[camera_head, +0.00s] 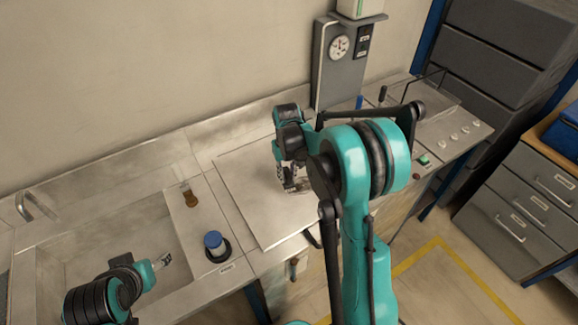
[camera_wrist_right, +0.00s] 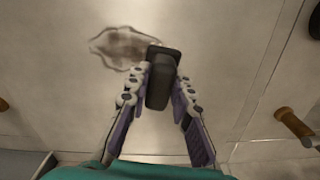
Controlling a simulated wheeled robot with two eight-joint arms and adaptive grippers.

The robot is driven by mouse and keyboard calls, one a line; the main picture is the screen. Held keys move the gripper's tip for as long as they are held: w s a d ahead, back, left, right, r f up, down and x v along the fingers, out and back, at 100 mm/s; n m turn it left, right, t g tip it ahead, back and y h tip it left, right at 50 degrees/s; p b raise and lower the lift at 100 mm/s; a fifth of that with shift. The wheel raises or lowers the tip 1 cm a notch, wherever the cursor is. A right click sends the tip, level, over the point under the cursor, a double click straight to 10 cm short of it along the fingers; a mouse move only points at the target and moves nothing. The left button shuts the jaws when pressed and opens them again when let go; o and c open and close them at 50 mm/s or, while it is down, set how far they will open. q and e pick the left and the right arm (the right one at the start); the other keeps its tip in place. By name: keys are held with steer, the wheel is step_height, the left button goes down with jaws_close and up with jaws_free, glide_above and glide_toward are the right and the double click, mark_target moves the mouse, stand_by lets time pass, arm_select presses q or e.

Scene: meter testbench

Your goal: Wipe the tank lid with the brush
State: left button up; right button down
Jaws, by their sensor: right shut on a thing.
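The tank lid (camera_head: 240,190) is a flat, pale metal plate on the bench, and it fills much of the right wrist view (camera_wrist_right: 60,80). A dark smudge (camera_wrist_right: 125,48) marks its surface. My right gripper (camera_head: 290,183) is low over the lid. In the wrist view its fingers (camera_wrist_right: 160,85) are shut on a dark, block-like brush (camera_wrist_right: 160,75), whose end is beside the smudge. The brush's underside is hidden, so contact with the lid cannot be told. My left gripper (camera_head: 162,262) hangs over the sink area, its finger opening too small to tell.
A brown-handled item (camera_head: 189,195) and a blue-topped container (camera_head: 215,243) stand left of the lid. A sink (camera_head: 110,245) with a tap (camera_head: 35,205) is further left. A gauge panel (camera_head: 341,60) rises behind the lid. Grey drawers (camera_head: 515,215) stand at the right.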

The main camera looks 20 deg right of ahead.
steer(key=shift+r, duration=0.55)
step_height(320, 180, up, 2)
steer(key=shift+a+r+p, duration=0.1)
steer(key=shift+r+p, duration=0.1)
steer(key=shift+p, duration=0.7)
steer(key=shift+r+p, duration=0.5)
steer(key=shift+r, duration=0.3)
